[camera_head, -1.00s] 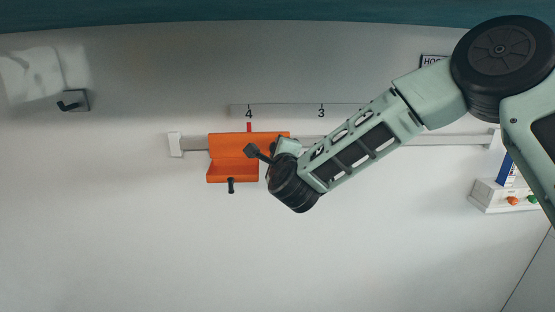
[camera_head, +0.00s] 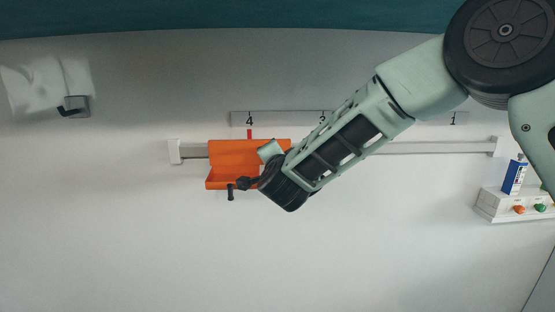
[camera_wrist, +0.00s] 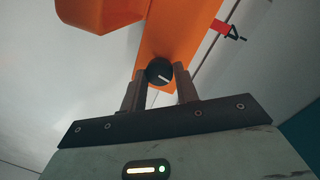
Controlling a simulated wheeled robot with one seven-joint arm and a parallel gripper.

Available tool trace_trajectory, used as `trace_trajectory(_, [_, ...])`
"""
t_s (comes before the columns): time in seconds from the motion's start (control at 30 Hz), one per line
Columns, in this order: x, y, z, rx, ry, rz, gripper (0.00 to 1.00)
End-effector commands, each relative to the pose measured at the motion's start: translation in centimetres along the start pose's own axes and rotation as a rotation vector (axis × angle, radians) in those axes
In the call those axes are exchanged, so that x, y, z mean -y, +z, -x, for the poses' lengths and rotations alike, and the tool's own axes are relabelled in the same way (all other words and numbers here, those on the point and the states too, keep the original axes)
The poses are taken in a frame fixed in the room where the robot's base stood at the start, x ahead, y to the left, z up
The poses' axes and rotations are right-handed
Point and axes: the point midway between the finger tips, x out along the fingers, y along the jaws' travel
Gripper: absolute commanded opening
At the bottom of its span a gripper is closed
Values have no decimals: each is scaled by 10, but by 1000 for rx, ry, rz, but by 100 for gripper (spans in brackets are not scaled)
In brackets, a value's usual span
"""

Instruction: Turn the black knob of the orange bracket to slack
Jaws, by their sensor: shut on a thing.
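The orange bracket (camera_head: 228,153) sits on the wall rail, below the number 4 in the head view. It fills the upper middle of the wrist view (camera_wrist: 180,40). The round black knob (camera_wrist: 160,72) has a white line on its face, pointing right and slightly up in the wrist view. My gripper (camera_wrist: 160,85) is shut on the knob, one finger on each side. My wrist covers the bracket's right end.
A pale rail (camera_head: 430,148) runs along the wall, with a numbered scale above it. A red pointer (camera_head: 249,134) stands at 4. A white box (camera_head: 490,207) with coloured buttons and a blue carton (camera_head: 514,177) is at the right. A grey hook (camera_head: 76,106) is at the left.

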Motion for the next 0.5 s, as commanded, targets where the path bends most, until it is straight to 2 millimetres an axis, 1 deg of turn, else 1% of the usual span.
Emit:
trace_trajectory(0.2, [0, 1, 0, -6, 8, 100, 8])
trace_trajectory(0.5, [0, 2, 0, -10, 13, 151, 8])
